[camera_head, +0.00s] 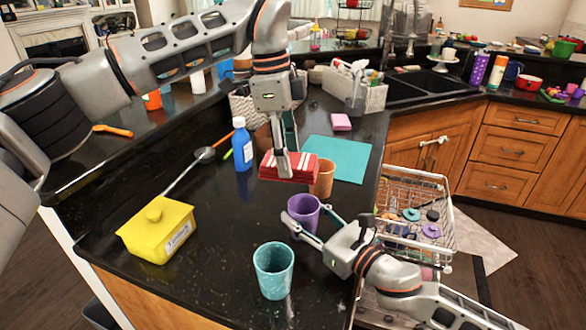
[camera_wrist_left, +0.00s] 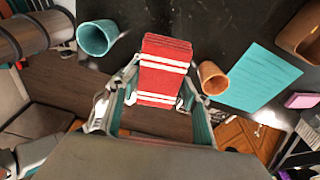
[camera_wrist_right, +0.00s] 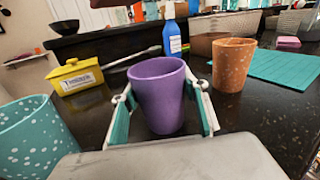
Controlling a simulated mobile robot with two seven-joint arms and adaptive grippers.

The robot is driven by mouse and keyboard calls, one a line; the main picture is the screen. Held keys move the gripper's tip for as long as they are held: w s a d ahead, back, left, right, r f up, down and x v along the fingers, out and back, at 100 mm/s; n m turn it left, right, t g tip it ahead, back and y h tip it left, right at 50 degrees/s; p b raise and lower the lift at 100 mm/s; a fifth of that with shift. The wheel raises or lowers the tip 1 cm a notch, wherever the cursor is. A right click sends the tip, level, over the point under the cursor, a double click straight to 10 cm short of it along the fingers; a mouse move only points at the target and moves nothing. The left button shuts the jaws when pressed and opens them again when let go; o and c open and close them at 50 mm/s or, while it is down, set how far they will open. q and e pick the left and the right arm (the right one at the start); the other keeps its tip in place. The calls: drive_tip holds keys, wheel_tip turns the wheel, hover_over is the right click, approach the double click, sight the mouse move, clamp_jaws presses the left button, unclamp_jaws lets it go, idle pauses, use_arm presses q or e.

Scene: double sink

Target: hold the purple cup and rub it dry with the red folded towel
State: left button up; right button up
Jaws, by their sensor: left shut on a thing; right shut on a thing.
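The red folded towel (camera_head: 302,168) with white stripes is pinched in my left gripper (camera_head: 283,165), above the counter and behind the purple cup; it also shows in the left wrist view (camera_wrist_left: 165,62). The purple cup (camera_head: 304,208) is upright between the fingers of my right gripper (camera_head: 306,226); in the right wrist view the cup (camera_wrist_right: 158,92) has a finger on each side. The towel and cup look apart. The cup's base is partly hidden, so I cannot tell whether it touches the counter.
A teal speckled cup (camera_head: 273,270) stands in front and an orange cup (camera_head: 322,180) behind. A teal mat (camera_head: 338,159), a blue bottle (camera_head: 242,147) and a yellow lidded box (camera_head: 157,232) are on the dark counter. A dish rack (camera_head: 448,205) is at the right.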

drive_tip(key=o, duration=1.3)
drive_tip(key=shift+c, duration=0.2)
drive_tip(key=v, duration=1.2)
drive_tip(key=shift+d, duration=0.1)
drive_tip(key=shift+s, duration=0.1)
